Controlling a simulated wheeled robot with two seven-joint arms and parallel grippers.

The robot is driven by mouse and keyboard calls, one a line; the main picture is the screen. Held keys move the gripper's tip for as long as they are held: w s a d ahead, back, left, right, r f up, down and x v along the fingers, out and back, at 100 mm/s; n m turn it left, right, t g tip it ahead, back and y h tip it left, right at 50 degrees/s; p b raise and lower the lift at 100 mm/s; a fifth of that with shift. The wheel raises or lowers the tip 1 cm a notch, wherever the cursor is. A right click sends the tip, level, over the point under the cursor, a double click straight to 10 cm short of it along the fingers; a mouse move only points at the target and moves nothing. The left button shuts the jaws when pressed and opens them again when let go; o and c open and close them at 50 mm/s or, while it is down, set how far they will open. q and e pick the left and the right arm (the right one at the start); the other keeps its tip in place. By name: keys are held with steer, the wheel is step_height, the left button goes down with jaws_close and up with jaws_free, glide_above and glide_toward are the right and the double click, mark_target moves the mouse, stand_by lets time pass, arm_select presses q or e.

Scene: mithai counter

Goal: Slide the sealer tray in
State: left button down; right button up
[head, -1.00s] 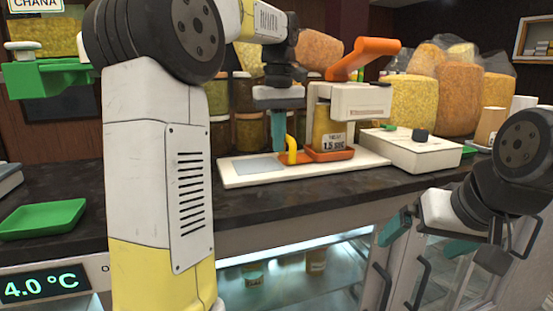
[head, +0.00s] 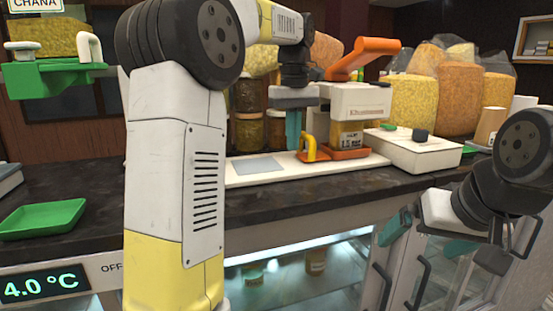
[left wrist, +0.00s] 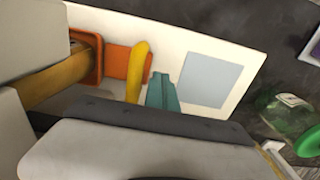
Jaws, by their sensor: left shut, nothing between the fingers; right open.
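The sealer (head: 358,98) is a white machine with a raised orange lever, standing on a white base plate (head: 240,180). Its orange tray (head: 348,154) holds a jar with a yellow label (head: 350,138) and lies beneath the white head. The tray's yellow upright handle (head: 309,148) faces left. It also shows in the left wrist view (left wrist: 137,72). My left gripper (head: 293,146) points down just left of the handle, shut and empty. In the left wrist view its teal fingertips (left wrist: 162,92) are close beside the handle; contact is unclear. My right gripper (head: 428,238) is open and empty, low at right.
A white box (head: 415,152) with a dark knob stands right of the sealer. Filled jars and bags stand behind. A green tray (head: 42,218) lies on the dark counter (head: 90,182) at left, near a green scale (head: 55,78).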

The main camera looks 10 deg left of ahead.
arm_select(q)
steer(key=shift+s+a, duration=0.55)
steer(key=shift+a, duration=0.3)
step_height(320, 180, up, 9)
stand_by(0.4)
